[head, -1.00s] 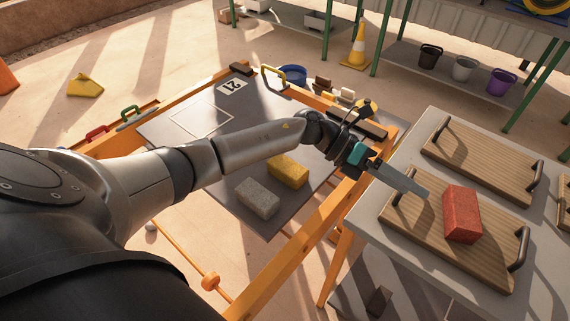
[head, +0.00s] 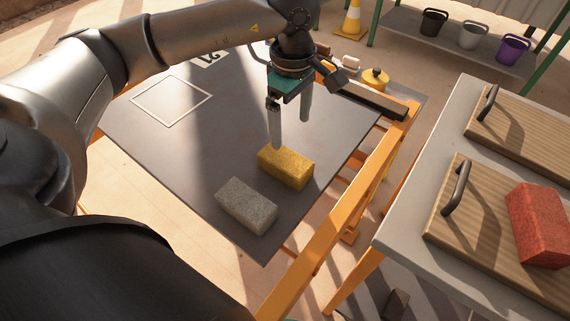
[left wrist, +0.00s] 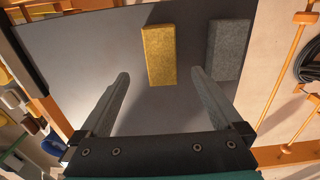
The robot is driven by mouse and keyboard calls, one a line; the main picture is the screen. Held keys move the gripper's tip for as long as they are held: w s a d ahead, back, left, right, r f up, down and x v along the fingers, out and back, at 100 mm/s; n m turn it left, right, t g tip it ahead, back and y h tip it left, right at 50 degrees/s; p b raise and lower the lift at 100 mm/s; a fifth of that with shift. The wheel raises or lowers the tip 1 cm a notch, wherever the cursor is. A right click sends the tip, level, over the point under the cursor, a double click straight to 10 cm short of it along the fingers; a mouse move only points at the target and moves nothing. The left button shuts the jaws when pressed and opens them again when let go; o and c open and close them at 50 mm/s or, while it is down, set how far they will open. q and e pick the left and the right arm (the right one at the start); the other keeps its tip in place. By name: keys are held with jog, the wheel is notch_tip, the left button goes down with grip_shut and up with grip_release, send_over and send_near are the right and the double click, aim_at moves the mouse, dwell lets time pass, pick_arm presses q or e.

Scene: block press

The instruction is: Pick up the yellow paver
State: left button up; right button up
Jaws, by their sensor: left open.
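The yellow paver (head: 286,167) lies on the dark grey plate (head: 190,135) of the orange-framed press. My left gripper (head: 290,134) is open and empty, pointing down above the plate, just behind the yellow paver in the head view. One fingertip overlaps the paver's far edge in that picture; whether it touches is hard to tell. In the left wrist view the yellow paver (left wrist: 159,54) lies ahead of the fingers (left wrist: 158,85), roughly between their lines, with nothing gripped. My right gripper is not in view.
A grey paver (head: 246,204) lies beside the yellow one, and in the left wrist view (left wrist: 228,49) too. A red paver (head: 538,224) rests on a wooden board (head: 447,222) on the right table. An orange rail (head: 335,228) edges the plate. The plate's left part is clear.

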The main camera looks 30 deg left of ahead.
pick_arm(q)
jog(key=b, duration=0.2)
send_over(289, 159)
jog(key=f, duration=0.5)
jog(key=shift+d+f, duration=0.2)
jog(key=shift+f, duration=0.75)
jog(key=shift+s+a+f+b, duration=0.1)
jog(key=shift+f+b, duration=0.45)
jog(key=shift+f, duration=0.5)
jog(key=shift+s+a+f+b, duration=0.1)
jog(key=shift+f+b, duration=0.4)
jog(key=shift+f, duration=0.55)
jog(key=shift+w+f, duration=0.1)
jog(key=shift+f, duration=0.4)
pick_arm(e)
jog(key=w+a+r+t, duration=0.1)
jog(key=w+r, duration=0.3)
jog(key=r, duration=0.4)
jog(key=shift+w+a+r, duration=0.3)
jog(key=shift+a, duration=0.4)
pick_arm(q)
grip_shut()
jog(key=shift+r, duration=0.1)
